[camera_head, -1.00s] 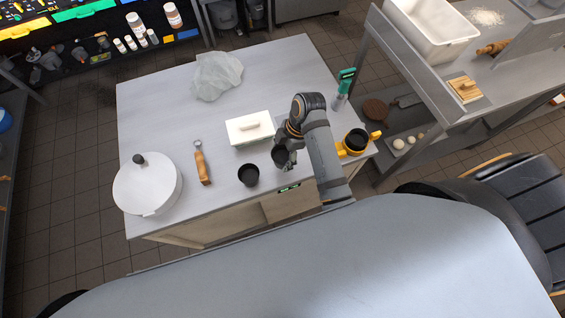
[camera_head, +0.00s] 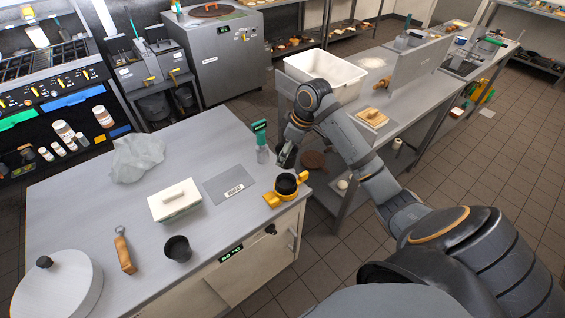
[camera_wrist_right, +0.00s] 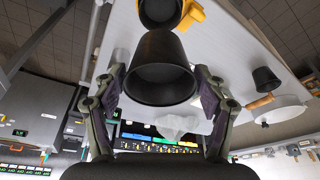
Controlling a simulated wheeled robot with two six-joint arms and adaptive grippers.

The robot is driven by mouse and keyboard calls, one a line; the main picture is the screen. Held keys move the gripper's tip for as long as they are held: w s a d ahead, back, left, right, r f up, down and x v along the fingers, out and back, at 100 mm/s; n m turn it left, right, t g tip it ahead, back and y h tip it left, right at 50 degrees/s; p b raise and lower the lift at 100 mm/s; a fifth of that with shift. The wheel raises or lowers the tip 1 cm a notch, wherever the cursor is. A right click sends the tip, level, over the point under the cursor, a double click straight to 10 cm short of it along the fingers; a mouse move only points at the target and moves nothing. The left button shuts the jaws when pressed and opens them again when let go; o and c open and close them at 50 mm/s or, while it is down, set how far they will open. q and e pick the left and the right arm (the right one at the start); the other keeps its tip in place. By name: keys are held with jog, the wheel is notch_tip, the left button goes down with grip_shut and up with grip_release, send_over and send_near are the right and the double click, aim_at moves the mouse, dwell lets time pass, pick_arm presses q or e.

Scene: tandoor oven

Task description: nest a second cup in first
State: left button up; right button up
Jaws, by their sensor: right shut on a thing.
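My right gripper (camera_head: 288,153) is shut on a dark cup (camera_wrist_right: 160,72), held up off the table. In the right wrist view my right gripper's fingers (camera_wrist_right: 160,84) stand on either side of it, with its wide mouth facing the camera. The yellow holder (camera_head: 272,195) stands at the table's right front corner with a black cup (camera_head: 286,184) in it; this cup also shows in the right wrist view (camera_wrist_right: 160,12). The held cup is close behind and above it, not in it. Another black cup (camera_head: 178,248) stands upright near the front edge. My left gripper is not in view.
A side counter (camera_head: 400,95) stands to the right.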

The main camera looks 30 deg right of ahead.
aim_at(286, 163)
jog(key=shift+r+p, duration=0.15)
jog(key=shift+p, duration=0.45)
notch_tip(286, 163, down, 6)
jog(key=shift+b, duration=0.85)
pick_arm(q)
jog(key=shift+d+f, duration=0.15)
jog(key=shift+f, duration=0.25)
pick_arm(e)
jog(key=shift+f, duration=1.1)
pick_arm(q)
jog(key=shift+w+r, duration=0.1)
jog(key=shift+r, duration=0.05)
pick_arm(e)
jog(key=shift+p, duration=0.35)
pick_arm(q)
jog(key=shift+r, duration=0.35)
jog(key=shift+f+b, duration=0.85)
jog(key=shift+b, duration=0.05)
pick_arm(e)
jog(key=shift+f, duration=2.1)
jog(key=o, duration=1.3)
jog(key=shift+c, duration=0.2)
